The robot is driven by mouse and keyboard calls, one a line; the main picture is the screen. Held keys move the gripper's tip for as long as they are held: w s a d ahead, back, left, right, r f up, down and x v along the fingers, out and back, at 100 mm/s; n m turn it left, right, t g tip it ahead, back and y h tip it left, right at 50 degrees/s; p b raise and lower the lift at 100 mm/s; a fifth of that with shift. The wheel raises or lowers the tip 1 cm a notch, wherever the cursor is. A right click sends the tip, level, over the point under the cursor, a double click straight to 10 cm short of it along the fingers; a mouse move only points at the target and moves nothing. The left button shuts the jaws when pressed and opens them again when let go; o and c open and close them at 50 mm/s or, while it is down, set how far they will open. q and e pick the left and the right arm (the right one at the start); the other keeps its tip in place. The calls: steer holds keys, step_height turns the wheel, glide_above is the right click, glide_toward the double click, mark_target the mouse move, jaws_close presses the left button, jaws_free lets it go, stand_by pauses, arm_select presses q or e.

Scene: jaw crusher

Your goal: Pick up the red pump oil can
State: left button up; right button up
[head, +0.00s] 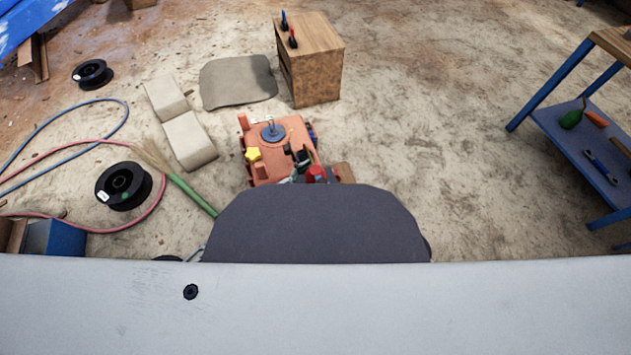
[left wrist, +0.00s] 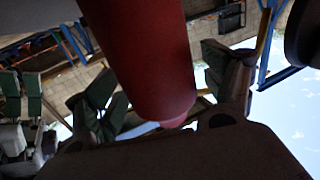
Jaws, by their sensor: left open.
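The red pump oil can (left wrist: 145,50) fills the upper middle of the left wrist view as a large red cylinder with a rounded end. A small red top (head: 316,173), probably the same can, shows in the head view at the near right corner of an orange machine. My left gripper (left wrist: 167,92) is open in the left wrist view, with one finger on each side of the red cylinder. I cannot tell whether either finger touches it. In the head view my own grey body hides most of what lies below the red top.
The orange machine (head: 270,133) carries a yellow knob (head: 253,154). A wooden cabinet (head: 314,68) stands behind it, with a grey mat (head: 237,82) beside it. A green-handled broom (head: 190,194) lies left. A blue-framed shelf (head: 566,133) stands right. The floor between is clear.

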mark_target(316, 169)
arm_select(q)
steer(key=shift+w+d, duration=0.15)
steer(key=shift+d, duration=0.05)
arm_select(e)
steer(key=shift+f, duration=0.1)
arm_select(q)
steer(key=c, duration=1.5)
steer(key=shift+r, duration=0.15)
steer(key=shift+r+p, duration=0.85)
steer(key=shift+r, duration=0.45)
step_height(316, 169, up, 5)
steer(key=p, duration=0.2)
steer(key=shift+f+p, duration=0.1)
steer(key=shift+p, duration=0.2)
steer(key=shift+r+p, duration=0.55)
steer(key=shift+r, duration=0.65)
arm_select(e)
step_height(316, 169, up, 8)
steer(key=d+g+h, duration=0.1)
steer(key=shift+s+d+n, duration=0.25)
steer(key=shift+n, duration=0.05)
